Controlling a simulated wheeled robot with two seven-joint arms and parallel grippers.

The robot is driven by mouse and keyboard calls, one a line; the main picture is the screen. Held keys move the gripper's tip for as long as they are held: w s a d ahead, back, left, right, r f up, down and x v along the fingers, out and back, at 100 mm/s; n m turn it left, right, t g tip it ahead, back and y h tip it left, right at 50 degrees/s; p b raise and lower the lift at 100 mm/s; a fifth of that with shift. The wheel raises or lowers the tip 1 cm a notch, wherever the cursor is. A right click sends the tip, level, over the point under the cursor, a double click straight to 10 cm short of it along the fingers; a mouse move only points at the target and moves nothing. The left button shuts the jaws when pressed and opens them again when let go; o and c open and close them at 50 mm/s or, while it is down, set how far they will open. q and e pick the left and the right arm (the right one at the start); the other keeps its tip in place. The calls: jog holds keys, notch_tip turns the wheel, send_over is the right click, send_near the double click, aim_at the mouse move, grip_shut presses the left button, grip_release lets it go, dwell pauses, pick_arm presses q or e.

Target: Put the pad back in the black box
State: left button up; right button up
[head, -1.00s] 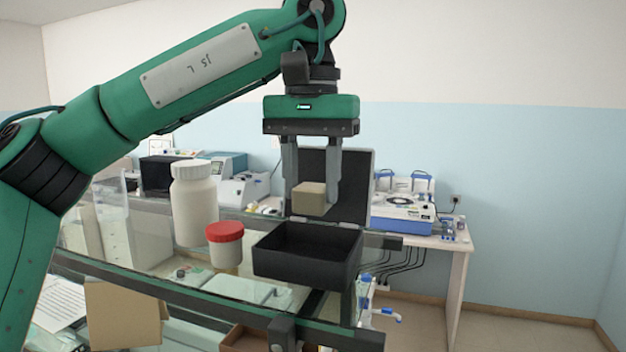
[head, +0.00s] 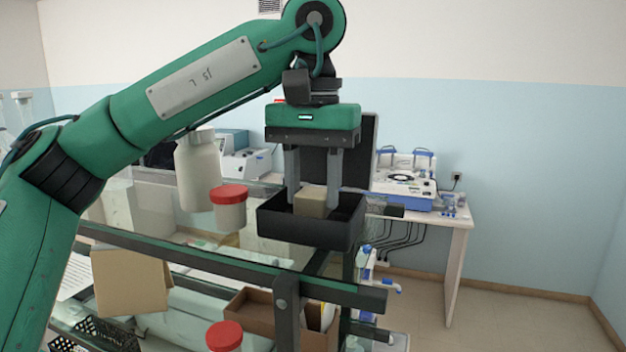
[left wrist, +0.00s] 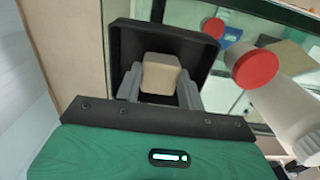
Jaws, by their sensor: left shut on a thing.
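The pad (head: 310,203) is a small tan block. My left gripper (head: 312,200) is shut on it, with one finger on each side. In the head view the pad's lower part is hidden behind the box's front wall, so the pad is at or inside the opening. In the left wrist view the pad (left wrist: 160,74) shows between the fingers, over the box (left wrist: 122,38). I cannot tell whether it touches the box floor. My right gripper is not in view.
A red-capped jar (head: 229,208) and a large white bottle (head: 198,170) stand left of the box on the glass shelf. Another red-capped jar (head: 224,338) and a cardboard box (head: 250,308) are below. Lab equipment (head: 402,185) stands on the bench behind.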

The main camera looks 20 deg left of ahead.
pick_arm(q)
jog(key=o, duration=1.1)
jog(key=shift+w, duration=0.1)
notch_tip(320, 180, up, 14)
jog(key=p, duration=0.1)
jog(key=shift+f, duration=0.2)
